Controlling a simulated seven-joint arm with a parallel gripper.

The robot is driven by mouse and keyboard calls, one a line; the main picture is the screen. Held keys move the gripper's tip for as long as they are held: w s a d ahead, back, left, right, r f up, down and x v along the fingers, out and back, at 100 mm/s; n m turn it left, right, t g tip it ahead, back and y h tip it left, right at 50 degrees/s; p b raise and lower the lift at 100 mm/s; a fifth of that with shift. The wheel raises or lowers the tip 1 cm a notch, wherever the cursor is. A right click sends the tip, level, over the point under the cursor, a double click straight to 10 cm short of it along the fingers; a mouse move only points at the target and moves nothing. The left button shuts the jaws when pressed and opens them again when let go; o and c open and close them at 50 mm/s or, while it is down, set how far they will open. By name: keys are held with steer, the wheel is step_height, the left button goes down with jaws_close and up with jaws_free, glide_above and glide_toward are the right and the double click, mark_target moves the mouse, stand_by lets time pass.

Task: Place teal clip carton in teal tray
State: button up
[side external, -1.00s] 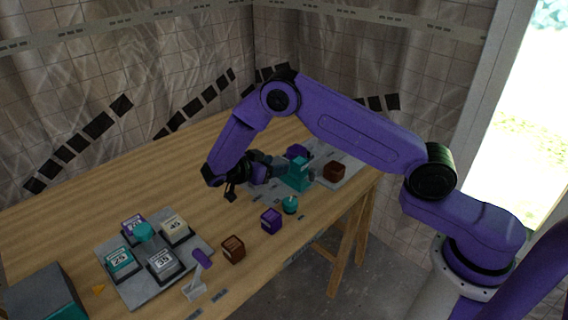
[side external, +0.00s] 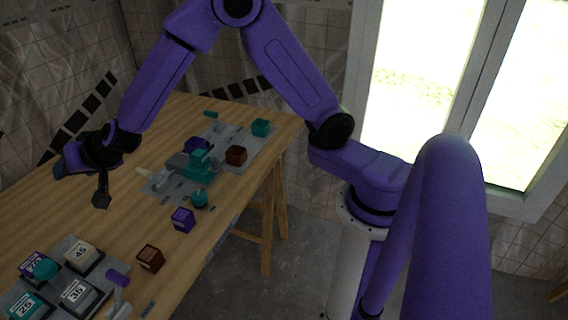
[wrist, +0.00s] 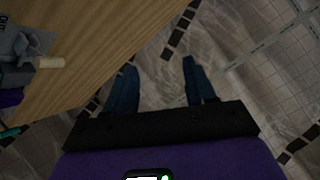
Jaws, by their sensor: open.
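A plain teal block (side external: 260,127) stands at the far end of the grey panel; it may be the teal clip carton, but no label is readable. A teal piece marked 25 (side external: 22,306) sits on the near grey board and may be the teal tray; I cannot tell. My gripper (side external: 60,170) is beyond the panel, near the table's far edge, well apart from both. In the wrist view my gripper (wrist: 160,76) is open, with two dark blue fingers spread and nothing between them.
The grey panel (side external: 160,190) carries a teal fixture (side external: 199,166), a purple block (side external: 197,145) and a brown block (side external: 236,155). A teal knob (side external: 199,199), purple box (side external: 182,220) and brown box (side external: 150,257) stand nearer the front. Bare wood (side external: 80,225) lies between panel and board.

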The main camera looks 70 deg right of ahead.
steer(key=s+a+r+n+g+y, duration=0.25)
steer(key=s+n+g, duration=0.2)
steer(key=s, duration=0.65)
steer(key=s+a+r+n+g+y, duration=0.1)
steer(key=s+n+g+y, duration=0.4)
steer(key=s, duration=0.6)
steer(key=s+d+f+n+g+h, duration=0.1)
steer(key=s+d+f+n+h, duration=0.2)
steer(key=s+d+n+h, duration=0.5)
steer(key=s+d, duration=1)
steer(key=d, duration=0.3)
steer(key=shift+n, duration=0.35)
